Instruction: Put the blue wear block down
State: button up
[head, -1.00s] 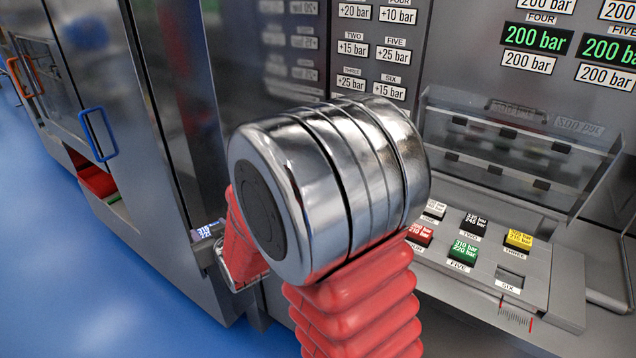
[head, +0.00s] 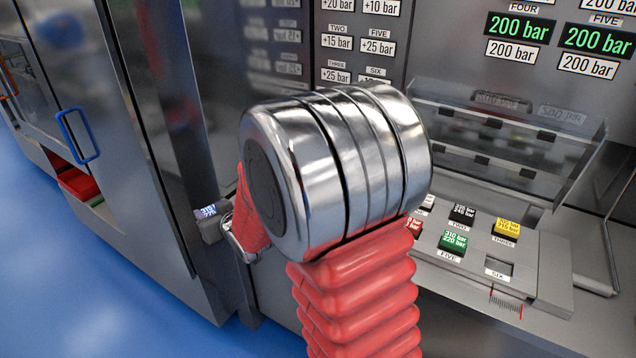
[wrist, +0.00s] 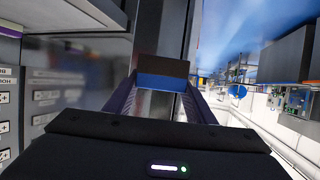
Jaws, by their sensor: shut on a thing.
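My gripper (wrist: 162,84) is shut on the blue wear block (wrist: 162,80), which sits between its two fingers in the wrist view. The block's upper face looks dark there, its lower face blue. In the head view a small piece with a blue, lettered face (head: 208,211) shows at the left, past my arm, and appears to be the held block. My arm hides most of the gripper there. The block is held up in front of a grey cabinet, apart from the tray (head: 555,285) at the right. The tray's slot marked SIX (head: 498,266) is empty.
Black (head: 463,214), yellow (head: 506,227) and green (head: 453,241) blocks sit in the tray; a red one is partly hidden. A raised clear cover (head: 500,150) stands behind them. A cabinet with a blue handle (head: 78,135) stands left. Blue floor is clear at lower left.

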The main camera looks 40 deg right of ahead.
jog(key=s+d+r, duration=0.1)
jog(key=d+r, duration=0.1)
jog(key=d, duration=1.6)
jog(key=s+d, duration=0.9)
jog(key=d, duration=0.5)
jog(key=shift+s+d+f+h, duration=0.15)
jog(key=shift+f+h, duration=0.15)
jog(key=shift+f, duration=0.15)
jog(key=shift+f, duration=0.1)
jog(key=shift+f, duration=3.05)
jog(key=shift+f, duration=1.9)
